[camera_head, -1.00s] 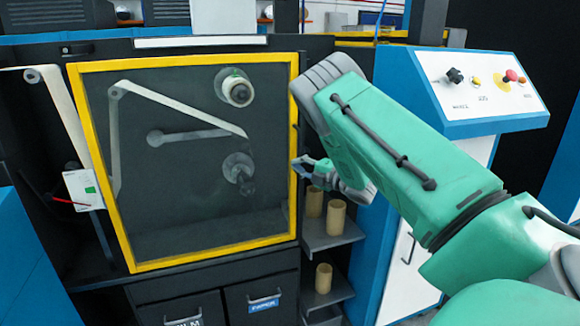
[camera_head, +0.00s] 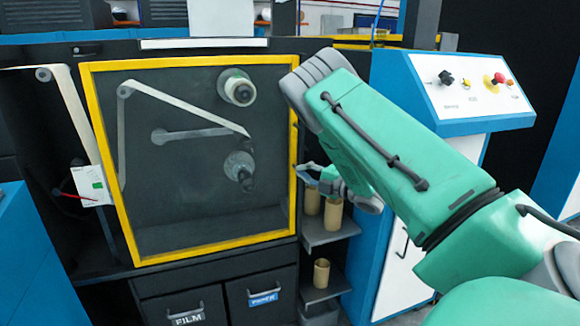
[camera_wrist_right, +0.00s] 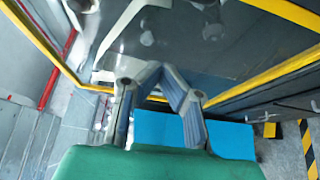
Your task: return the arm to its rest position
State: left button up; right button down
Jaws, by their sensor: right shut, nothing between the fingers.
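My right arm is green and comes in from the right in the head view. My right gripper (camera_head: 311,170) is at the right edge of the yellow-framed door, in front of the shelf unit. Its fingers are small there and partly hidden by the arm. In the right wrist view the right gripper (camera_wrist_right: 155,72) shows its two fingers meeting at the tips, with nothing between them. The yellow-framed door (camera_head: 112,218) of the laminating machine covers the rollers and the web in the head view. My left gripper is not in view.
Cardboard cores (camera_head: 333,214) stand on shelves (camera_head: 322,237) right of the door. A blue-and-white control panel (camera_head: 470,88) with knobs and a red button stands at the right. Drawers labelled FILM (camera_head: 187,312) and PAPER (camera_head: 262,296) are below. A white label card (camera_head: 90,186) hangs at the left.

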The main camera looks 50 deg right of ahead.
jog(key=s+a+f+m+g+h, duration=0.1)
jog(key=s+a+f+m+g, duration=0.3)
jog(key=f, duration=0.4)
jog(key=s+a+f+m+g, duration=0.2)
jog(key=s+a+f+m, duration=0.15)
jog(key=a+f, duration=0.3)
jog(key=s+a+f+m+g+h, duration=0.1)
jog(key=s+a+f+m+g, duration=0.15)
jog(key=a+f+m, duration=0.4)
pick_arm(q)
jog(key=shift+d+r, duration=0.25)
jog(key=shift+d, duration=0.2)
pick_arm(e)
jog(key=s+a+f+m+g, duration=0.2)
jog(key=s+a+f+g, duration=0.2)
jog(key=s+a, duration=0.3)
jog(key=s+a+f+m+g+y, duration=0.1)
jog(key=s+a+f+g, duration=0.3)
jog(key=s+a, duration=0.4)
jog(key=shift+s+a+f+m+g, duration=0.15)
jog(key=shift+s+m+g, duration=0.35)
jog(key=shift+s, duration=2.85)
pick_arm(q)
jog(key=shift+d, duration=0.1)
